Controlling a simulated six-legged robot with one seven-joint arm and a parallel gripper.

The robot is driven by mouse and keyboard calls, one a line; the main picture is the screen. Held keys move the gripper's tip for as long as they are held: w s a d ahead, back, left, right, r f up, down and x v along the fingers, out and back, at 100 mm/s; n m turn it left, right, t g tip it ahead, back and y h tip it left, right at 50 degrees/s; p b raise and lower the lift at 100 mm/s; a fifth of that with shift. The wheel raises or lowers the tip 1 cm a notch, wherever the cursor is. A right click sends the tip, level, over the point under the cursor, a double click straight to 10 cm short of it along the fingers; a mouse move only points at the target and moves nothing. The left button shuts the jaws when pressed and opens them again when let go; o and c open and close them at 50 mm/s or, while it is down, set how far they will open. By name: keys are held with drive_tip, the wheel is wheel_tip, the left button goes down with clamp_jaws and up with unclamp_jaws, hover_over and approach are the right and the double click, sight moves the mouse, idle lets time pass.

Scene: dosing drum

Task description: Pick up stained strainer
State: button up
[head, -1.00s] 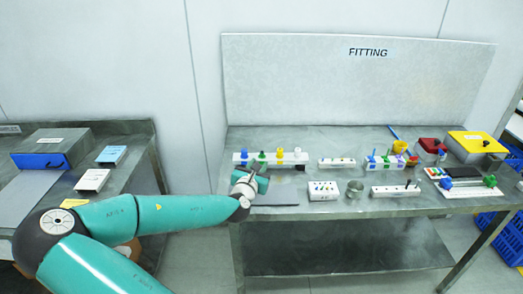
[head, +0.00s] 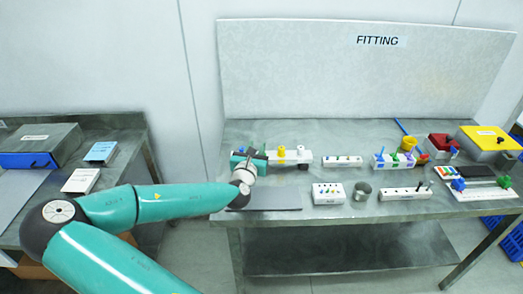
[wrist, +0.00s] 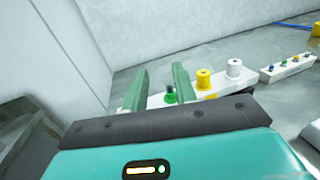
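A long white rack (head: 291,159) on the fitting bench holds a row of spool-like coloured pieces. A yellow piece (head: 281,150) and a white piece (head: 301,151) stand upright at its right. In the wrist view the yellow piece (wrist: 203,79) and white piece (wrist: 234,68) are right of my fingers, and a green piece (wrist: 170,95) shows between them. I cannot tell which piece is the stained strainer. My gripper (head: 245,157) is at the rack's left end and hides part of it. Its two green fingers (wrist: 159,85) are apart, with nothing seen gripped.
A dark flat plate (head: 265,199) lies in front of the rack. A white block with small pegs (head: 329,194), a metal cup (head: 362,191) and further racks stand to the right. The back panel (head: 360,80) rises behind. A second bench (head: 120,129) is at left.

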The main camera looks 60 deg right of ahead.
wheel_tip(320, 180, down, 6)
drive_tip(key=shift+s+a+r, duration=0.1)
drive_tip(key=shift+s+r, duration=0.05)
drive_tip(key=shift+r, duration=0.05)
drive_tip(key=shift+d+f, duration=0.2)
drive_tip(key=shift+d, duration=0.05)
drive_tip(key=x, duration=0.7)
clamp_jaws()
